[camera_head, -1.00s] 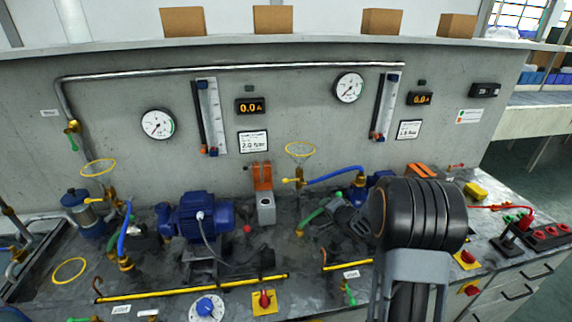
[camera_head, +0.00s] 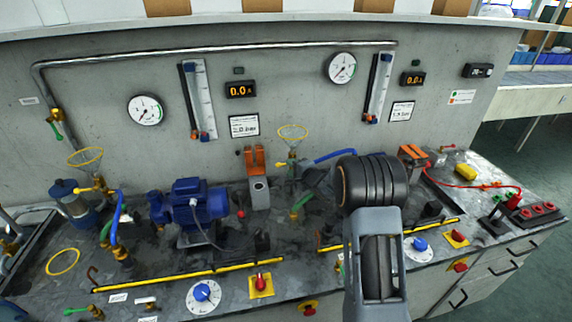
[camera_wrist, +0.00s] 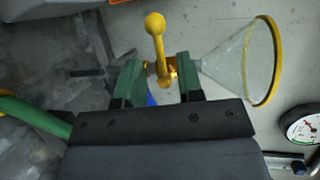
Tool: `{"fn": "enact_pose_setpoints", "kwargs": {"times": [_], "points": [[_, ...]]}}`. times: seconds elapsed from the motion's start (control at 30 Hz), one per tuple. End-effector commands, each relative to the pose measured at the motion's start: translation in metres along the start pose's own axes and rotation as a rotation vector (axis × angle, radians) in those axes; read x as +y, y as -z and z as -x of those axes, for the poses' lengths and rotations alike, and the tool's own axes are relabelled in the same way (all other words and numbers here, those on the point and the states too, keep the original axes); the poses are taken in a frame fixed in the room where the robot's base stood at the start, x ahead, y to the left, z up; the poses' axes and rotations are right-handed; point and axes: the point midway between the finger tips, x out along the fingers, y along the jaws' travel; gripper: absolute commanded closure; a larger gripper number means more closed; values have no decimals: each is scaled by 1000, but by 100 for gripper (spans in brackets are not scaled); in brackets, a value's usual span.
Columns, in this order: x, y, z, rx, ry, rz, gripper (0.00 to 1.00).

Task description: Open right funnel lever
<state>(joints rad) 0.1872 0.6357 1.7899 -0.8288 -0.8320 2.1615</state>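The right funnel (camera_head: 293,132) has a yellow rim and stands by the back wall, with its yellow lever (camera_head: 281,165) pointing left. In the wrist view the clear funnel (camera_wrist: 245,62) is at the right, joined to a brass valve. The yellow lever (camera_wrist: 155,38), with a round knob end, runs up from the valve between my fingers. My gripper (camera_wrist: 157,68) is open, its two green fingers on either side of the lever's base. Contact cannot be told. In the head view my arm hides most of the gripper.
A blue pump (camera_head: 192,205) stands left of the funnel. An orange-topped block (camera_head: 257,180) is just left of the lever. A blue hose (camera_head: 333,156) runs behind my arm. A green hose (camera_wrist: 32,115) lies at the wrist view's left. A gauge (camera_wrist: 303,126) is at its lower right.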

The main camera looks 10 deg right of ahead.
Motion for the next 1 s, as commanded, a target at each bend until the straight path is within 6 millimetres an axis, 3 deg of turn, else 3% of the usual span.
{"fn": "enact_pose_setpoints", "kwargs": {"times": [0.3,0.7,1.0], "points": [[0,0,-34,-1,0,0,66],[0,0,-39,1,0,0,66],[0,0,-39,0,0,0,93]]}}
